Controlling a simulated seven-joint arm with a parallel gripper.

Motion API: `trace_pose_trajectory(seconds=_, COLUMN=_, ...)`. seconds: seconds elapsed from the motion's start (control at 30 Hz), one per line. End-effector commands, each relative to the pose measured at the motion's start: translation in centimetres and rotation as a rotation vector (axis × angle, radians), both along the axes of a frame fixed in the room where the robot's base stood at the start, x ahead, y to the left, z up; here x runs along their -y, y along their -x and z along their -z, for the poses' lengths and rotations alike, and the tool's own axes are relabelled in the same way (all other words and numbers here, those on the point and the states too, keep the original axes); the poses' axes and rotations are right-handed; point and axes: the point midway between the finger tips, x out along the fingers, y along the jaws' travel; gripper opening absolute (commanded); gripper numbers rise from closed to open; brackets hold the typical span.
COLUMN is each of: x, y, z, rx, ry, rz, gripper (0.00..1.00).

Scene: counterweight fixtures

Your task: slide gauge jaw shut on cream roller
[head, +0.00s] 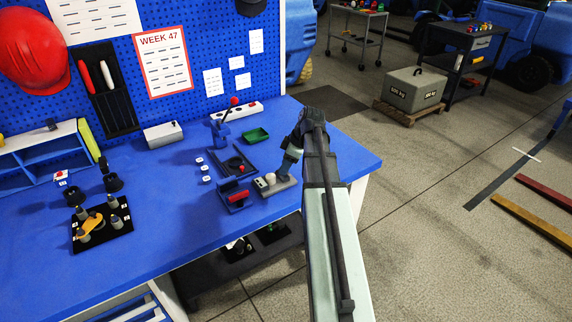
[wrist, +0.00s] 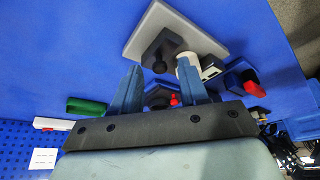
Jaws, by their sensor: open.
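The slide gauge shows in the wrist view as a light grey base plate (wrist: 190,25) with a dark grey sliding jaw (wrist: 146,46) that carries a round knob. The cream roller (wrist: 184,68) stands beside the jaw, partly hidden by my right finger. Contact cannot be told.
A fixture with a red part (head: 238,197) stands left of the gauge, and a dark fixture with a red knob (head: 236,162) lies behind it.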

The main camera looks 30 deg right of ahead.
Motion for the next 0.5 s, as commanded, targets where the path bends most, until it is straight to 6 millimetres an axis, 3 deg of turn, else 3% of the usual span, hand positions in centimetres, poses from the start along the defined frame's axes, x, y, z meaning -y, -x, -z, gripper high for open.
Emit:
trace_pose_trajectory(seconds=0.3, x=-0.05, y=-0.07, z=0.16, rx=0.001, ry=0.001, rz=0.000, gripper=0.44)
trace_pose_trajectory(seconds=0.5, x=-0.05, y=-0.07, z=0.15, rx=0.000, ry=0.000, rz=0.000, gripper=0.25)
